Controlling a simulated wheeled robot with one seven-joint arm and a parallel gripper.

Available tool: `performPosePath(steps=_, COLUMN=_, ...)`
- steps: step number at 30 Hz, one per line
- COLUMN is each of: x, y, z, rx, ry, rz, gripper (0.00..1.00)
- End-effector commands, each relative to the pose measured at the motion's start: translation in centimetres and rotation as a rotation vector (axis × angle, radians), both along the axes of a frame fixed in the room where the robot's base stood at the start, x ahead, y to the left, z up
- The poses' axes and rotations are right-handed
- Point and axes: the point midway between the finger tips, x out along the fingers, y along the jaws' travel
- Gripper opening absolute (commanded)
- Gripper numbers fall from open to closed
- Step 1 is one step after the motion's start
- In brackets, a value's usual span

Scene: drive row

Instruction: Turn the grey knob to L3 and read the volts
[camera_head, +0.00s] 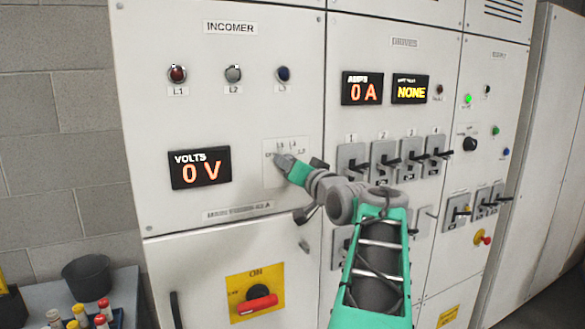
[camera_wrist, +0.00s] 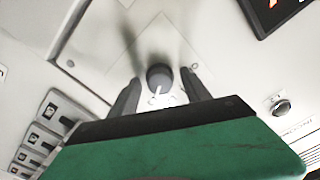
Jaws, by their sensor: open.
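The grey knob (camera_wrist: 159,76) sits on a pale square plate (camera_wrist: 128,60) on the incomer panel. A white pointer line shows on its face. My gripper (camera_wrist: 160,88) is open, with one dark finger on each side of the knob; I cannot tell whether they touch it. In the head view my gripper (camera_head: 284,160) is at the plate (camera_head: 273,178) and hides the knob and part of its labels. The volts display (camera_head: 200,168) reads 0 V. The knob's setting is not legible.
Red, white and blue lamps marked L1 (camera_head: 177,74), L2 (camera_head: 233,73) and L3 (camera_head: 283,73) sit above. A red switch handle (camera_head: 257,304) is below. The drives panel has an amps display (camera_head: 362,88) and several switches. A bench with a dark cup (camera_head: 87,276) stands at lower left.

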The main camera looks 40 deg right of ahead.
Motion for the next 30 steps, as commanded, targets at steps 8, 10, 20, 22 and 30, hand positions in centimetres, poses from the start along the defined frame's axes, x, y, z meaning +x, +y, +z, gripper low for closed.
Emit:
performPosePath(steps=8, x=-3.9, y=1.0, z=-0.3, rx=-0.003, ry=0.0, rz=-0.005, gripper=0.56)
performPosePath(steps=10, x=-5.3, y=1.4, z=-0.3, rx=-0.003, ry=0.0, rz=-0.005, gripper=0.56)
performPosePath(steps=20, x=-7.5, y=2.2, z=0.0, rx=0.0, ry=0.001, rz=0.001, gripper=0.56)
performPosePath(steps=22, x=-7.5, y=2.2, z=0.0, rx=0.0, ry=0.001, rz=0.001, gripper=0.56)
performPosePath(steps=30, x=-6.3, y=3.6, z=-1.4, rx=0.003, ry=0.041, rz=0.018, gripper=0.56)
